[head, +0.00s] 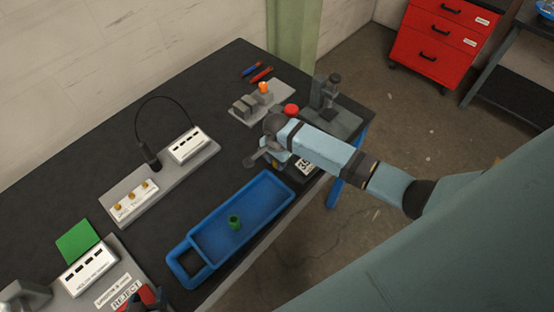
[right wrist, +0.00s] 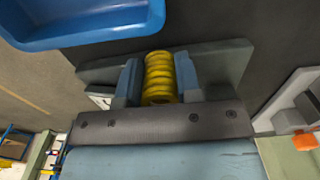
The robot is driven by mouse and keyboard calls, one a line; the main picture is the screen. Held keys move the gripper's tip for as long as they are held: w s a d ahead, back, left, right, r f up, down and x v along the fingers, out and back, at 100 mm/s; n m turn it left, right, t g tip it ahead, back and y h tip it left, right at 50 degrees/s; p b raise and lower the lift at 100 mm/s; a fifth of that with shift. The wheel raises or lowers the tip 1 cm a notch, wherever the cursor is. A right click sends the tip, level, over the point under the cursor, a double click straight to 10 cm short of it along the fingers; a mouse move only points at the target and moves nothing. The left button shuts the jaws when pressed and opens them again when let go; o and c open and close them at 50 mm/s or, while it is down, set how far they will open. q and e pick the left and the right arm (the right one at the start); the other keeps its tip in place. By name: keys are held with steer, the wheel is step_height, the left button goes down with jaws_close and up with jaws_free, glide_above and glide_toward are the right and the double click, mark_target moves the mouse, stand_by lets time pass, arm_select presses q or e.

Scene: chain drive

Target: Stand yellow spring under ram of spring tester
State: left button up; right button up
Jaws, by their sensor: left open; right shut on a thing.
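The yellow spring (right wrist: 159,78) is held between the two blue fingers of my right gripper (right wrist: 159,82) in the right wrist view, its coils lying across the gap. My right gripper also shows in the head view (head: 262,157), above the table between the blue tray and a grey fixture; the spring is hard to make out there. The grey upright fixture (head: 326,92), which looks like the spring tester, stands at the table's far right corner, beyond the gripper. My arm hides part of that area, and the ram is not clear.
A blue tray (head: 202,229) with a green ring-like part (head: 234,222) lies at the front edge. A red button (head: 291,110) and a grey block fixture with an orange part (head: 264,88) are near the arm. A socket board (head: 190,145) with a cable stands left; a REJECT label (head: 127,295) is lower left.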

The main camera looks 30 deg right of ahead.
steer(key=shift+f, duration=0.15)
steer(key=o, duration=1)
step_height(320, 180, up, 12)
steer(key=shift+r+b, duration=0.2)
steer(key=shift+b, duration=0.35)
